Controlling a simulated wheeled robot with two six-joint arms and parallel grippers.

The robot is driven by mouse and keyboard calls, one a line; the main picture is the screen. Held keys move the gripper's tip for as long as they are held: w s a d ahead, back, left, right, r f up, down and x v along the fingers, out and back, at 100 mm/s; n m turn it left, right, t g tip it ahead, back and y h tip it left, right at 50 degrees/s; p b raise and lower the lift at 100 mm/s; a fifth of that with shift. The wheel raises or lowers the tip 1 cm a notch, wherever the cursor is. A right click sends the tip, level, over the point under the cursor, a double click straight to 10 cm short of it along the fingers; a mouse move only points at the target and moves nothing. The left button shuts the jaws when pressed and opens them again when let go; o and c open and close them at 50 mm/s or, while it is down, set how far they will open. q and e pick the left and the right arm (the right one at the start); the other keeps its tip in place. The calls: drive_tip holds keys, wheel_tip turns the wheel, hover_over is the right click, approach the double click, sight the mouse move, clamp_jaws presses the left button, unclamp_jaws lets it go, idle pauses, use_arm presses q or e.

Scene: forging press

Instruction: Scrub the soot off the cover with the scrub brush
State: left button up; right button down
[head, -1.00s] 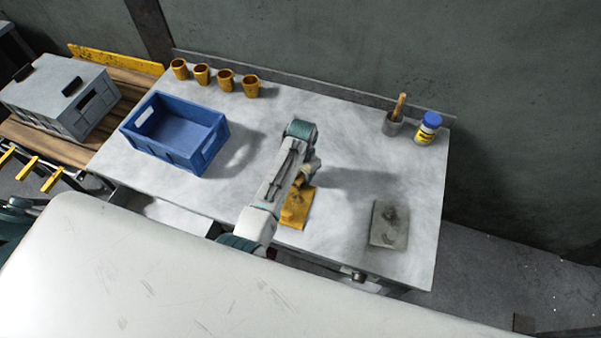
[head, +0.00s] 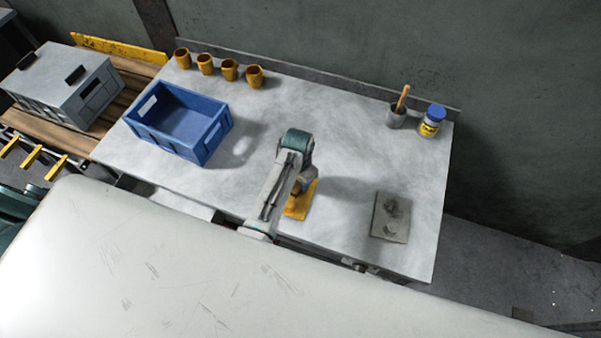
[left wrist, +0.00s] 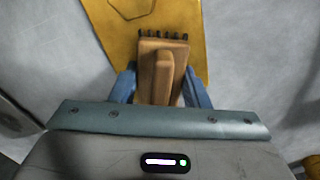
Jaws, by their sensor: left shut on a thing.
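The yellow cover (head: 301,208) lies flat on the grey bench near its front edge, partly hidden by my left arm. In the left wrist view the cover (left wrist: 185,20) shows a raised outline and no clear soot on its visible part. My left gripper (head: 298,187) is over the cover. In the left wrist view its blue fingers (left wrist: 160,90) are shut on the scrub brush (left wrist: 163,62), a wooden block with a raised grip and dark bristles. The bristles are over the cover; I cannot tell whether they touch it. My right gripper is not in view.
A grey slab with dark lumps (head: 390,218) lies to the right. A blue crate (head: 180,147) stands at left, with several yellow cups (head: 229,70) behind. A grey pot with a wooden handle (head: 396,117) and a blue-lidded jar (head: 432,121) stand back right. The bench middle is clear.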

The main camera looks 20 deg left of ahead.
use_arm(q)
drive_tip(key=shift+s, duration=0.65)
drive_tip(key=shift+w+b, duration=0.45)
drive_tip(key=shift+w, duration=3.35)
wheel_tip(320, 180, up, 3)
drive_tip(key=shift+w+r+p, duration=0.1)
drive_tip(key=shift+r+p, duration=0.05)
drive_tip(key=shift+p, duration=0.4)
drive_tip(key=shift+r, duration=1.35)
wheel_tip(320, 180, up, 3)
